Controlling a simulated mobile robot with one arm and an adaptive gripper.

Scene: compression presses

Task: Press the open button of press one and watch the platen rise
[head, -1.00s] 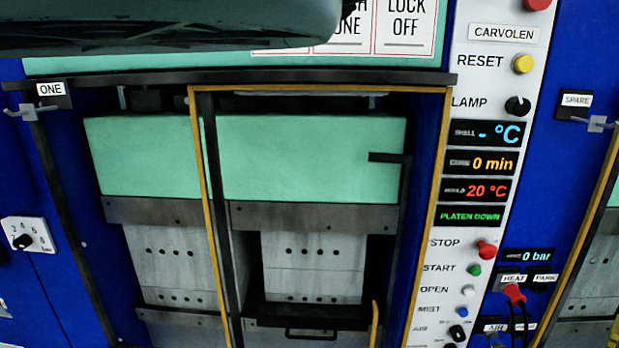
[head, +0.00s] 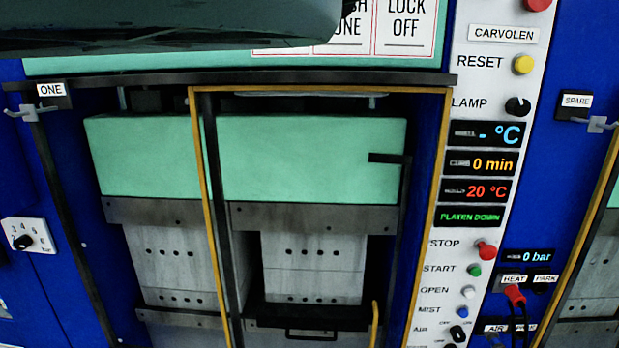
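Press one stands ahead, marked by a small ONE label (head: 51,89) at upper left. Its green platen block (head: 310,155) sits above grey metal plates (head: 312,255), behind a yellow-edged guard frame. The white open button (head: 468,292) is on the panel at right, beside the word OPEN, below the green start button (head: 474,270) and red stop button (head: 486,250). The panel display (head: 470,216) reads PLATEN DOWN in green. My gripper is not in view; a dark blurred shape, which I cannot identify for sure, covers the top left. Nothing touches the open button.
Displays read 20 °C, 0 min and 0 bar. The yellow reset button (head: 522,64), black lamp knob (head: 517,106), blue mist button (head: 463,312) and air knob (head: 457,332) share the panel. A red plug (head: 514,294) sits at HEAT. A pressure dial (head: 22,241) is at left.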

